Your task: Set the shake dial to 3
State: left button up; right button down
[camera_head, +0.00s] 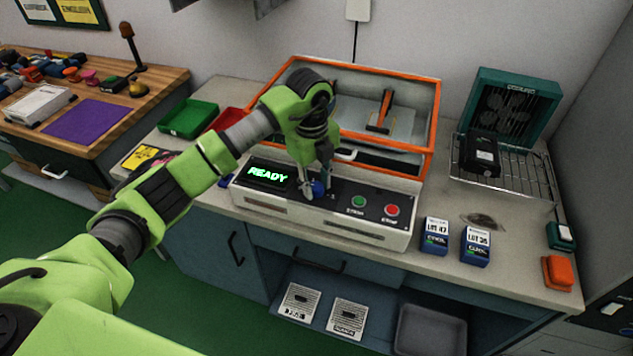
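The shaker's control panel (280,198) faces me on the counter, with a lit green "READY" display (268,174) at its left. The blue shake dial (319,188) is near the middle of the panel and partly hidden. My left gripper (316,189) reaches down over it, with its fingertips on either side of the dial. I cannot tell whether they press on it. The dial's pointer and most of its scale are hidden, so its setting cannot be read. My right gripper is not in view.
Right of the dial are a green button (359,202) and a red button (392,210). The orange-rimmed lid (437,110) stands behind the panel. Two blue-white boxes (436,236) (476,246) and a wire rack (520,178) are to the right. Green (188,118) and red (228,118) trays lie left.

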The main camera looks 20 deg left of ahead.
pick_arm(q)
jog(key=c, duration=0.5)
jog(key=shift+o, duration=0.4)
jog(key=shift+m, duration=0.3)
jog(key=m+b, duration=0.2)
jog(key=m, duration=0.1)
jog(key=shift+w+a+f+m, duration=0.1)
jog(key=shift+m, duration=0.2)
jog(key=m+b, duration=0.3)
jog(key=m, duration=0.2)
jog(key=shift+a, duration=0.1)
jog(key=m+b, duration=0.2)
jog(key=m, duration=0.3)
jog(key=shift+m+g, duration=0.4)
jog(key=shift+w+m+b, duration=0.1)
jog(key=shift+m+b, duration=0.65)
jog(key=shift+m, duration=1.85)
